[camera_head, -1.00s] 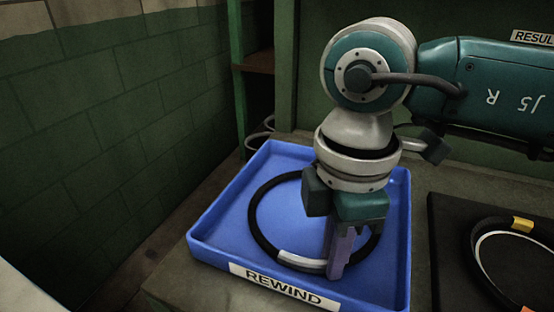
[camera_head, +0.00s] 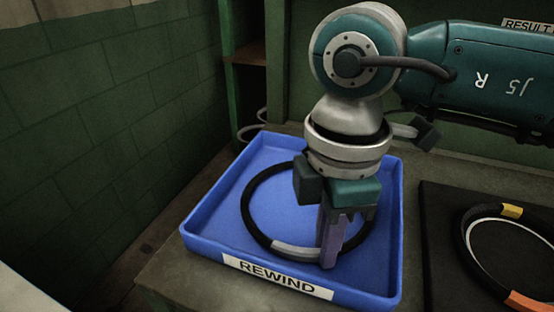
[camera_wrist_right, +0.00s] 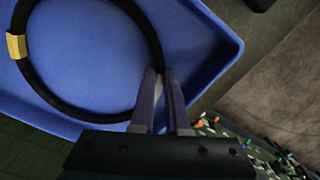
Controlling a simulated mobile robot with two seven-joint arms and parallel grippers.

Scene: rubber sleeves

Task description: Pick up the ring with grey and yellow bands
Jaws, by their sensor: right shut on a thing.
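The ring with grey and yellow bands (camera_head: 248,224) is a black hoop in the blue tray (camera_head: 205,214). Its grey band (camera_head: 293,250) shows at the near side in the head view. Its yellow band (camera_wrist_right: 17,46) shows at the left of the right wrist view; my right gripper hides part of the hoop in the head view. My right gripper (camera_head: 329,262) points down into the tray, its purple fingers shut on the ring just right of the grey band. In the right wrist view the hoop runs between the fingertips (camera_wrist_right: 161,76). My left gripper is not in view.
The tray has raised walls and a "REWIND" label (camera_head: 277,278) in front. To its right, a second black ring (camera_head: 466,240) with yellow and orange bands lies on a dark mat (camera_head: 436,250). A green tiled wall (camera_head: 100,130) stands at the left.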

